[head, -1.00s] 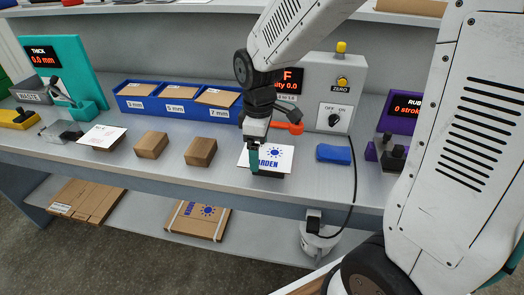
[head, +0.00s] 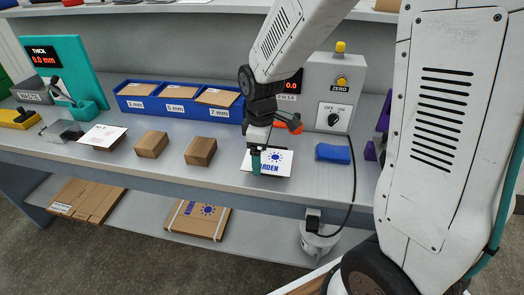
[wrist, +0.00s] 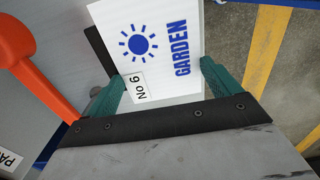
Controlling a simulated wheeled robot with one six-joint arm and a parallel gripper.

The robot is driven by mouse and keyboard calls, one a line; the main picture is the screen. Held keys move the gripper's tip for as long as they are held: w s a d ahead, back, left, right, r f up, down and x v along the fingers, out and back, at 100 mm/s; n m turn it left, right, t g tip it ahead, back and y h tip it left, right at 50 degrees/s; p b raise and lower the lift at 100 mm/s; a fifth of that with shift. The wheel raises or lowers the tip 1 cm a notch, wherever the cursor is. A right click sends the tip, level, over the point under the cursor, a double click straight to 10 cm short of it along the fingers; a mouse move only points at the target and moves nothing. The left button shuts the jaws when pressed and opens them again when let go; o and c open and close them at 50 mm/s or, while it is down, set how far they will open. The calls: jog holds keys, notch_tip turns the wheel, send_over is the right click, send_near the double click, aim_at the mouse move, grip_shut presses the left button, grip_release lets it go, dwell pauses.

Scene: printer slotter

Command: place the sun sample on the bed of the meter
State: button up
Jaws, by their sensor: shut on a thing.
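The sun sample (head: 283,165) is a white card with a blue sun and the word GARDEN. In the wrist view the sample (wrist: 160,45) also shows a No 6 label. My gripper (head: 258,160) is shut on it, with teal fingers at opposite edges. It is near the bench's front edge, in front of the meter (head: 318,80). The meter is a grey box with a yellow button marked ZERO, an OFF/ON knob and a partly hidden display reading 0.0. Its orange arm (head: 290,122) is just behind my gripper; it also shows in the wrist view (wrist: 35,75). The bed is largely hidden.
Two brown blocks (head: 151,144) (head: 201,151) and a white card (head: 102,135) lie left on the bench. Blue bins (head: 178,103) stand behind. A blue pad (head: 332,153) and black cable (head: 352,185) are to the right. A teal thickness gauge (head: 78,72) stands far left.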

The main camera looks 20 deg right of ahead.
jog(key=shift+s+f, duration=0.15)
jog(key=shift+f, duration=0.15)
jog(key=o, duration=0.7)
jog(key=shift+s+f, duration=0.1)
jog(key=shift+s, duration=0.05)
notch_tip(320, 180, up, 12)
jog(key=s+d+r+m, duration=0.1)
jog(key=s+r+m, duration=0.1)
jog(key=s, duration=0.5)
jog(key=s+d+r+m+t, duration=0.1)
jog(key=s+m, duration=0.4)
jog(key=s, duration=0.2)
jog(key=s+d+r+m, duration=0.1)
jog(key=s+r+m, duration=0.1)
jog(key=s, duration=0.5)
jog(key=shift+s+d+r+m, duration=0.25)
jog(key=shift+r+m, duration=0.1)
jog(key=shift+m, duration=0.55)
